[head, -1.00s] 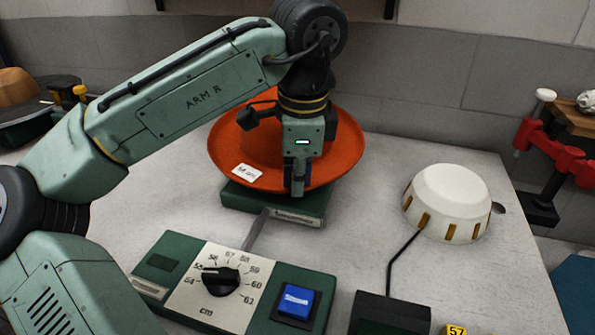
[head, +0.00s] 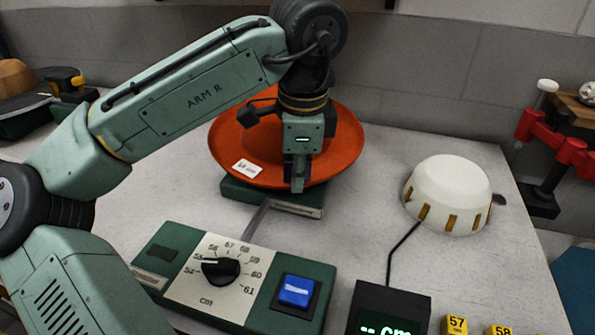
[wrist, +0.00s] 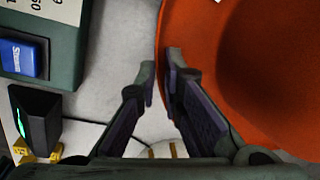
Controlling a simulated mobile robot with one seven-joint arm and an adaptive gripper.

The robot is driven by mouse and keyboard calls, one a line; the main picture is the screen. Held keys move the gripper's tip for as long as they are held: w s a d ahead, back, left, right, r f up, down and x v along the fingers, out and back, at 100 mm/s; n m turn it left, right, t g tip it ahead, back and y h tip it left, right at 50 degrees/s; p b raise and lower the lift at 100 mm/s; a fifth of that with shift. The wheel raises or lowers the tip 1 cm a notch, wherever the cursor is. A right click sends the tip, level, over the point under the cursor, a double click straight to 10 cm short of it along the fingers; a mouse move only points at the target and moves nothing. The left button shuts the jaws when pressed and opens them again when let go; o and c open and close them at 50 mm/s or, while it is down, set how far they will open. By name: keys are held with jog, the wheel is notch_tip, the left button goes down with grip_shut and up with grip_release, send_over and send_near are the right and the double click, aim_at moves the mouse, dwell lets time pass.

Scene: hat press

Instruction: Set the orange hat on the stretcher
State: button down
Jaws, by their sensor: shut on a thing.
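The orange hat (head: 232,140) has a wide brim with a white tag on its front left. It is over a green base (head: 270,196) with a label on its front; I cannot tell whether the two touch. A cable runs from this base to a green dial panel (head: 155,262) with a blue button, so it looks like the stretcher. My gripper (head: 298,186) points down at the front right of the brim and is shut on it. In the wrist view the fingers (wrist: 160,75) are at the brim's edge, with the hat (wrist: 250,60) to the right. My arm hides part of the crown.
A white dome with gold strips (head: 447,195) stands at the right, cabled to a black display box (head: 390,308). Yellow number tags (head: 456,325) are at the front right. A red clamp (head: 552,140) is at the right edge. The tabletop between hat and dome is clear.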

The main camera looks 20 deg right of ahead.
jog(key=shift+f, duration=0.85)
jog(key=c, duration=1.6)
grip_release()
jog(key=shift+c, duration=0.2)
jog(key=shift+r, duration=0.1)
